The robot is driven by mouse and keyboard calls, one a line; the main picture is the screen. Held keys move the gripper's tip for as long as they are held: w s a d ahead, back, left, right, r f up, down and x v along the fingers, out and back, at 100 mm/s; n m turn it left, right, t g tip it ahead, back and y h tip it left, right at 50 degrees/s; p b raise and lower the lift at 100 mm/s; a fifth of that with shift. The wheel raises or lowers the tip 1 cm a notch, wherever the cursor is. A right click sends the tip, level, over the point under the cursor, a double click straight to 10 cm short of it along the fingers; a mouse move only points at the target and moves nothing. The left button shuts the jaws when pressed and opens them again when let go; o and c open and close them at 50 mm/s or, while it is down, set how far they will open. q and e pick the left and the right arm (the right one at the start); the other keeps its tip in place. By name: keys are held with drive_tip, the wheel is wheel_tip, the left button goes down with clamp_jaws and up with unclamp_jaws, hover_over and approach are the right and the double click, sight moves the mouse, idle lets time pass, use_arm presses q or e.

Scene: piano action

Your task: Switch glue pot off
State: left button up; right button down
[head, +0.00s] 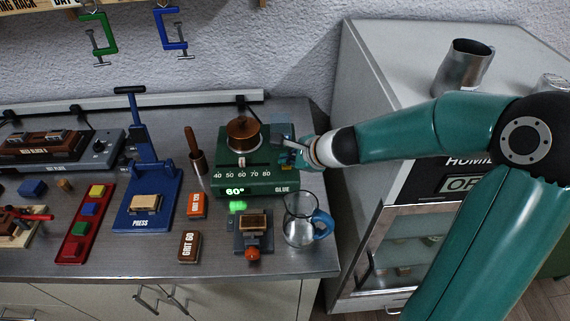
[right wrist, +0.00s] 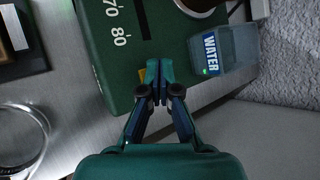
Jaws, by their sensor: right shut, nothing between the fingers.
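The glue pot (head: 243,137) is a copper pot on a green heater base (head: 228,187) at the back right of the bench. The base front reads "60°" and "GLUE", with a scale of 40 to 80 on top and a lit green display. My right gripper (head: 290,158) is at the base's right side, its fingers shut and empty. In the right wrist view the shut fingertips (right wrist: 158,88) are over the base's edge, near the "80" mark. A small yellow part shows beside the fingers, partly hidden. My left gripper is not in view.
A grey-blue box marked "WATER" (right wrist: 224,50) stands right beside the base. A glass jug (head: 299,222) with a blue handle is in front of my right gripper. A blue press (head: 148,190) and sanding blocks (head: 189,246) stand to the left. A grey cabinet (head: 365,110) is at right.

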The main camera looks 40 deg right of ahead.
sight(288, 167)
drive_tip(key=shift+r+p, duration=0.45)
drive_tip(key=shift+r, duration=0.1)
wheel_tip(288, 167, up, 6)
drive_tip(key=p, duration=0.6)
idle(0.3)
drive_tip(key=shift+s, duration=0.1)
idle(0.3)
